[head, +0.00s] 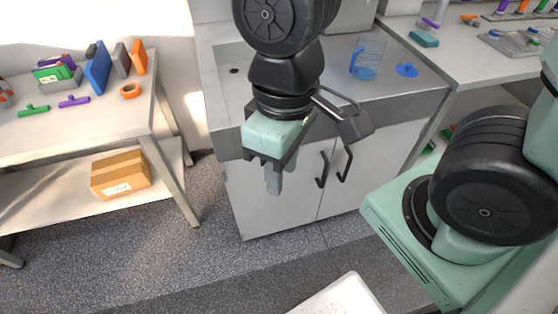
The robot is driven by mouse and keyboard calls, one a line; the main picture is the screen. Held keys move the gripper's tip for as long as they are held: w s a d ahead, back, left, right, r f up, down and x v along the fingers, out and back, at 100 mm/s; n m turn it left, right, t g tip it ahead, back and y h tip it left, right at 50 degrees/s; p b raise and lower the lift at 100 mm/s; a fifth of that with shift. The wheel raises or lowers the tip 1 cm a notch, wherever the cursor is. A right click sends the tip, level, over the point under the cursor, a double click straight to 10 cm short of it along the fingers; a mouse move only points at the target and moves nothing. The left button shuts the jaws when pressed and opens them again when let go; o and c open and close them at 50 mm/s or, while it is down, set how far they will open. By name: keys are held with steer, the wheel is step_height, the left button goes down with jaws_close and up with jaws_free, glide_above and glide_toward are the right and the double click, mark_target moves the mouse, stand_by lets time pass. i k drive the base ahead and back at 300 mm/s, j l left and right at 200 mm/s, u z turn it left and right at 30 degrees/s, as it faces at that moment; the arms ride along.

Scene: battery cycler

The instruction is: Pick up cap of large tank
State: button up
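A clear container with blue in its lower part (368,62) stands on the grey counter and looks like the large tank. A flat round blue piece (407,70) lies on the counter just right of it, apart from it, and may be its cap. My gripper (273,184) hangs in front of the sink cabinet, below counter height and left of both, with its fingers pointing down. It touches neither. Its fingers overlap in this view, so their opening does not show.
The grey counter (403,97) has a raised front edge and cabinet doors with black handles. A bench with small parts (495,62) stands at right. A left table (75,128) holds tools, with a cardboard box (120,174) on its lower shelf. The floor between is clear.

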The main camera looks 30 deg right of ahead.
mark_target(407, 70)
steer(key=z, duration=1.4)
steer(key=i+l+u, duration=0.35)
steer(key=i+l, duration=0.45)
steer(key=i, duration=0.15)
